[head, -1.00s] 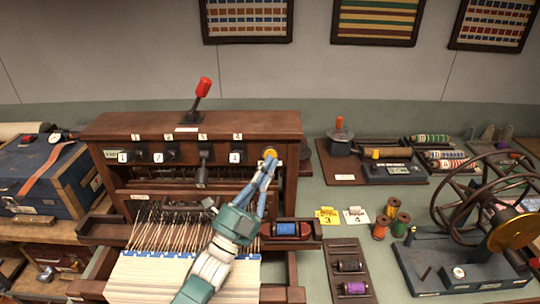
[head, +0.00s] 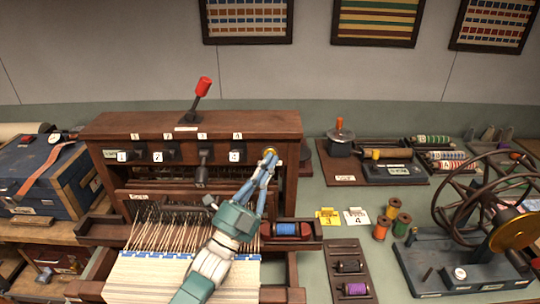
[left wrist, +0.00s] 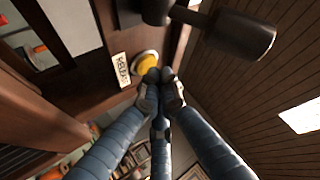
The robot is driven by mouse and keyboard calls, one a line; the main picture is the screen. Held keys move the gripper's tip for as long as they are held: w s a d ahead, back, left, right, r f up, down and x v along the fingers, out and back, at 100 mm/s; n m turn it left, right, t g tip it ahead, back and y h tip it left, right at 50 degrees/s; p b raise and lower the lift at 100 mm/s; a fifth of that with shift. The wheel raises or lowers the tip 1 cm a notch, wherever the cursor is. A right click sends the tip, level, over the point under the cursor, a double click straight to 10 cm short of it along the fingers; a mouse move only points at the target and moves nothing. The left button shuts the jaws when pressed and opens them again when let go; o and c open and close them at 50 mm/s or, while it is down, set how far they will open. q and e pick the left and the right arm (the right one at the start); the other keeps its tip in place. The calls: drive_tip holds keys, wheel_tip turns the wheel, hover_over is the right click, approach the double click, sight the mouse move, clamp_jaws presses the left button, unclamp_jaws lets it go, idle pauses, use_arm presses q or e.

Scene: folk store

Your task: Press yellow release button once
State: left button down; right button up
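The yellow release button (head: 270,153) is on the right end of the wooden loom's front panel. In the left wrist view the round yellow button (left wrist: 145,62) sits in a pale ring beside a small "RELEASE" label (left wrist: 121,70). My left gripper (head: 267,162) is at the button, with its fingers drawn together and nothing between them. In the left wrist view its fingertips (left wrist: 160,76) overlap the button's lower right edge. I cannot tell whether they touch it or how far it is pressed in. My right gripper is not in view.
The wooden loom (head: 220,122) carries a red-topped lever (head: 202,92) and a row of numbered knobs. A dark knob (left wrist: 240,34) juts out near my fingers in the left wrist view. A blue spool (head: 287,229) lies in a tray right of my arm.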

use_arm(q)
drive_tip(key=shift+w+b, duration=0.3)
drive_tip(key=shift+w, duration=0.1)
drive_tip(key=shift+s, duration=0.15)
idle(0.5)
drive_tip(key=shift+s+p, duration=0.45)
drive_tip(key=shift+s, duration=0.25)
drive_tip(key=s+p, duration=0.2)
drive_tip(key=s, duration=0.3)
idle(0.8)
